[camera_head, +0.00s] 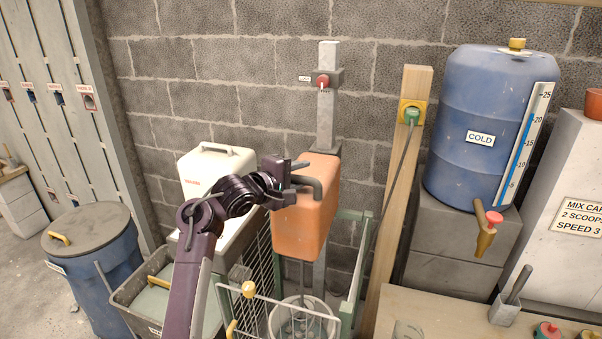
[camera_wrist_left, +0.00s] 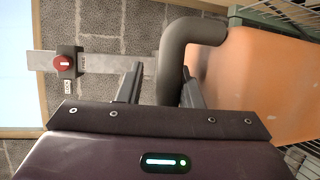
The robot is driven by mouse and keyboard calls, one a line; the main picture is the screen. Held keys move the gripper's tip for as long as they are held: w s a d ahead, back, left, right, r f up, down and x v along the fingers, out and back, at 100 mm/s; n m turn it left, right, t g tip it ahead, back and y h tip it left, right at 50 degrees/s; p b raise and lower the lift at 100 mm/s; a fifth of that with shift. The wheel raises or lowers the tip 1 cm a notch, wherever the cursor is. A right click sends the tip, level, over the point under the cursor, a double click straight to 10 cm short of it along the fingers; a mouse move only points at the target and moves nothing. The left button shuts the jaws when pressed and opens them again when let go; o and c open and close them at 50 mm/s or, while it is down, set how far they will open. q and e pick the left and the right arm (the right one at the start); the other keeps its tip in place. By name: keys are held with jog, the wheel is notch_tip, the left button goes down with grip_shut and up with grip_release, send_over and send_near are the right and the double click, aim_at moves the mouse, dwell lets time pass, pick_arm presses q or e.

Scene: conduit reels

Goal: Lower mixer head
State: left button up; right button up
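The orange mixer head (camera_head: 306,222) is up on a grey column (camera_head: 325,120), with a whisk shaft below it over a bucket (camera_head: 300,318). Its dark grey bent handle (camera_head: 312,183) juts toward my left gripper (camera_head: 297,178). In the left wrist view, my left gripper (camera_wrist_left: 162,70) has its two fingers apart with the handle (camera_wrist_left: 172,75) between them. The right finger lies close against or touching the handle; a gap shows at the left finger. A red knob (camera_head: 323,81) with a small label is on the column above. My right gripper is not in view.
A wire guard (camera_head: 290,300) with a yellow knob stands in front of the bucket. A wooden post (camera_head: 395,190) with a green plug and cable is right of the mixer. A white container (camera_head: 215,170) and blue bin (camera_head: 95,270) stand left; a blue barrel (camera_head: 480,120) stands right.

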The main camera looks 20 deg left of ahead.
pick_arm(q)
jog(key=p+v, duration=0.2)
jog(key=v, duration=0.1)
jog(key=shift+r, duration=0.35)
jog(key=p+v, duration=0.3)
jog(key=p, duration=0.1)
jog(key=p+v, duration=0.1)
jog(key=v, duration=0.1)
jog(key=shift+s+a+f+p, duration=0.15)
jog(key=shift+s+f+p, duration=0.1)
jog(key=shift+s+p, duration=0.15)
jog(key=shift+p, duration=0.7)
